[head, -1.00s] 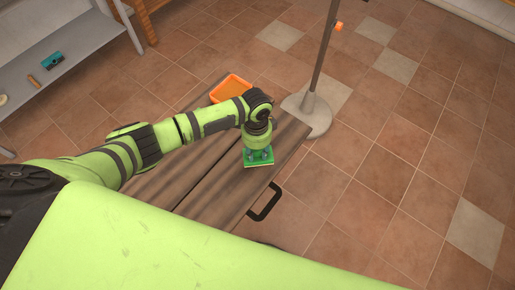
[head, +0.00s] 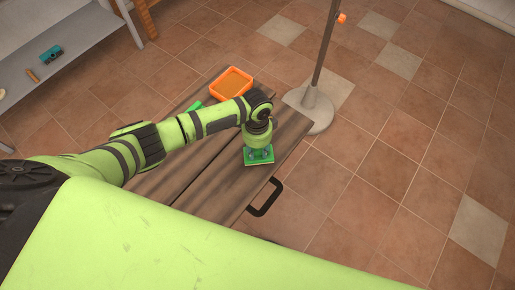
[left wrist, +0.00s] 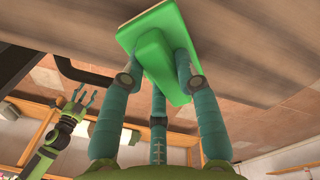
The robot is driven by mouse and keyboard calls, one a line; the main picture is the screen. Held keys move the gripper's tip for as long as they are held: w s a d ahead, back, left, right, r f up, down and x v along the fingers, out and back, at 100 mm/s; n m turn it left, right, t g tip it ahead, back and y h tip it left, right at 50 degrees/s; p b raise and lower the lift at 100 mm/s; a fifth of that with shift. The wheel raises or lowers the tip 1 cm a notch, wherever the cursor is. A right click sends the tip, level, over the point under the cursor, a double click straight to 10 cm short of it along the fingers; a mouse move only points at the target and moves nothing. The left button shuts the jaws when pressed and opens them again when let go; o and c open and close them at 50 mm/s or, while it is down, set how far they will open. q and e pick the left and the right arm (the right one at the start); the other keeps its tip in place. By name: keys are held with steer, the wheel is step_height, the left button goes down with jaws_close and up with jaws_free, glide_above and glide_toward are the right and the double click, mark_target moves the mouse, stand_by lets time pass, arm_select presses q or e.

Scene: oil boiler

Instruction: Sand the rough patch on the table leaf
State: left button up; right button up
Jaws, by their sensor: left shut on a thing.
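The table leaf (head: 222,188) is a brown planked wooden top, with a dark handle (head: 265,199) at its near right edge. My left gripper (head: 258,150) is over the leaf's right part, pointing down, shut on a green sanding block (head: 259,160). In the left wrist view the block (left wrist: 152,50) sits between the teal fingers, its flat face at the wooden surface (left wrist: 235,25). Whether it presses on the wood cannot be told. I cannot make out a rough patch. My right gripper (left wrist: 82,98) shows in the left wrist view, fingers spread and empty.
An orange tray (head: 247,75) and a small green object (head: 193,106) are at the leaf's far side, near my left arm. A pole on a round base (head: 318,108) stands beyond the far right corner. A grey shelf (head: 85,58) is at left; tiled floor is clear at right.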

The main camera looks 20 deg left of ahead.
arm_select(q)
steer(key=shift+f, duration=0.1)
steer(key=shift+f+b, duration=0.45)
steer(key=shift+f, duration=0.05)
stand_by(0.3)
steer(key=shift+s, duration=0.1)
stand_by(0.9)
